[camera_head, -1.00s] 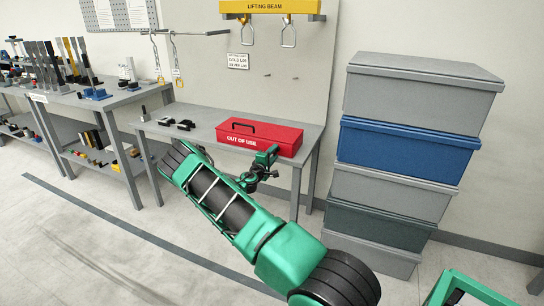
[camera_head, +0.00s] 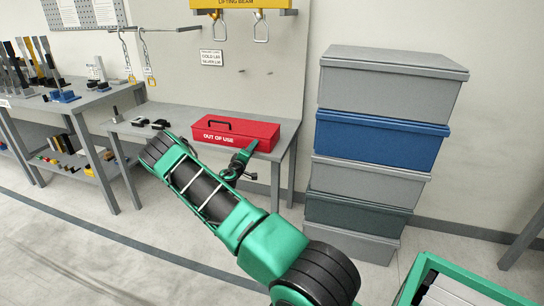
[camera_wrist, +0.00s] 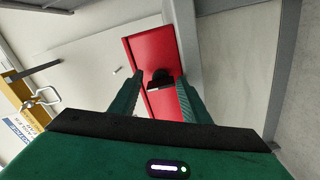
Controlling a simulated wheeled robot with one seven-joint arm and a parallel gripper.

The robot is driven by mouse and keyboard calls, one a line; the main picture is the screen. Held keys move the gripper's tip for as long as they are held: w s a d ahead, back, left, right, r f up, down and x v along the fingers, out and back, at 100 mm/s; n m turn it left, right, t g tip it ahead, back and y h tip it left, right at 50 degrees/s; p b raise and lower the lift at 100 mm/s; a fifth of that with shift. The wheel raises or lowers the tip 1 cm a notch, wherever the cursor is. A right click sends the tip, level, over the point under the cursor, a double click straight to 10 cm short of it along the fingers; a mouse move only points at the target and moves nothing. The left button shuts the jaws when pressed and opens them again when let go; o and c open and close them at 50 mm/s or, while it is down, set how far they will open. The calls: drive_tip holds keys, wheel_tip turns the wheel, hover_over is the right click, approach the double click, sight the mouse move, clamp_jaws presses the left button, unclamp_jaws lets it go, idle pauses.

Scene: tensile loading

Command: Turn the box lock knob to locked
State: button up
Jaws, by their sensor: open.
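The red box (camera_head: 258,130) marked OUT OF USE sits on the grey bench, with a black handle (camera_head: 217,123) on its lid. My gripper (camera_head: 248,150) is by the front right part of the box, partly hiding it. In the wrist view my gripper (camera_wrist: 160,80) is open, and its two green fingers stand apart in front of the red box (camera_wrist: 140,50). A small dark part (camera_wrist: 160,78) shows on the box between the fingers. I cannot tell whether it is the lock knob or which way it is set. No contact is visible.
Small black parts (camera_head: 160,124) lie on the bench (camera_head: 185,118) left of the box. A stack of lidded crates (camera_head: 380,135) stands to the right. The yellow lifting beam (camera_head: 240,4) hangs above. Floor in front is open.

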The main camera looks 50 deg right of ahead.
drive_tip(key=s+a+m, duration=0.4)
drive_tip(key=a+m, duration=0.6)
drive_tip(key=m, duration=0.3)
drive_tip(key=s+d+r+m+g+y, duration=0.2)
drive_tip(key=s+r+m+g, duration=0.1)
drive_tip(key=s+r+g, duration=0.45)
drive_tip(key=s+a+r+y, duration=0.3)
drive_tip(key=s, duration=0.4)
drive_tip(key=s+a+r+y, duration=0.2)
drive_tip(key=s+a+r, duration=0.1)
drive_tip(key=s, duration=0.4)
drive_tip(key=shift+s+n+y, duration=0.15)
drive_tip(key=shift+n+y, duration=0.25)
idle(0.3)
drive_tip(key=shift+r, duration=0.15)
idle(0.4)
